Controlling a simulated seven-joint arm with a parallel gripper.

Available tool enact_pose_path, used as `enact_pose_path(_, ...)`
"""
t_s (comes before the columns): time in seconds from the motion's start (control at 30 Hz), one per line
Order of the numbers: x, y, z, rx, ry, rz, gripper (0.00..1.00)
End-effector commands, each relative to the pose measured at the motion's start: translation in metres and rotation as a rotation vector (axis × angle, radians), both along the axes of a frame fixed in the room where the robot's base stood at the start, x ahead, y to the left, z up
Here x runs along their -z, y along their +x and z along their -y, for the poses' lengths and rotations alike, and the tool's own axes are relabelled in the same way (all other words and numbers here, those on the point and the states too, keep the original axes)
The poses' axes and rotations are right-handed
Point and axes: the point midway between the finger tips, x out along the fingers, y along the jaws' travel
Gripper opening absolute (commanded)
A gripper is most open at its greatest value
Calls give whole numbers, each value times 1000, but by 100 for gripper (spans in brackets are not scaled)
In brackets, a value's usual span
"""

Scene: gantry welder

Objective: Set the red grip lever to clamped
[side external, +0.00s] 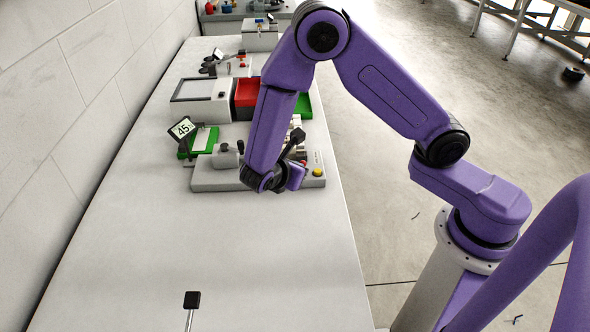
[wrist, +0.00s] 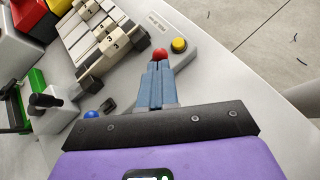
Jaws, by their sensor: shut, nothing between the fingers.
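The red grip (wrist: 159,54) shows in the wrist view as a small rounded red knob just beyond my fingertips, beside a yellow button. Its lower part is hidden behind the fingers, so its lever position is unclear. My gripper (wrist: 160,67) is shut with its blue-grey fingers together and nothing between them. The tips are at or very near the red knob; I cannot tell if they touch. In the side view the red grip (side external: 304,162) is a small red spot beside my purple hand, above the grey machine base (side external: 212,180). My fingertips are hidden there.
The yellow button (wrist: 179,45) is close right of the red grip. A blue knob (wrist: 92,114), a black-handled lever (wrist: 45,100) and numbered blocks (wrist: 105,40) lie to the left. A "45" display (side external: 182,128) stands behind the base. The front table is mostly clear.

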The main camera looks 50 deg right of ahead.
Motion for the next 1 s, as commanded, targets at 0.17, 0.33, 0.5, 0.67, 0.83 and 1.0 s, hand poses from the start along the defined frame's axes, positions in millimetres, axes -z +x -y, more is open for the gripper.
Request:
enact_pose_path(0.17, -2, 2, 2, 1, 25, -22, 0)
enact_pose_path(0.33, -5, 4, 4, 3, 57, -54, 0)
enact_pose_path(0.5, -10, 8, 9, 6, 122, -116, 0)
enact_pose_path(0.67, -16, 16, 16, 7, 213, -203, 0)
enact_pose_path(0.83, -20, 24, 25, 9, 321, -308, 0)
enact_pose_path(1.0, -23, 33, 34, 10, 426, -413, 0)
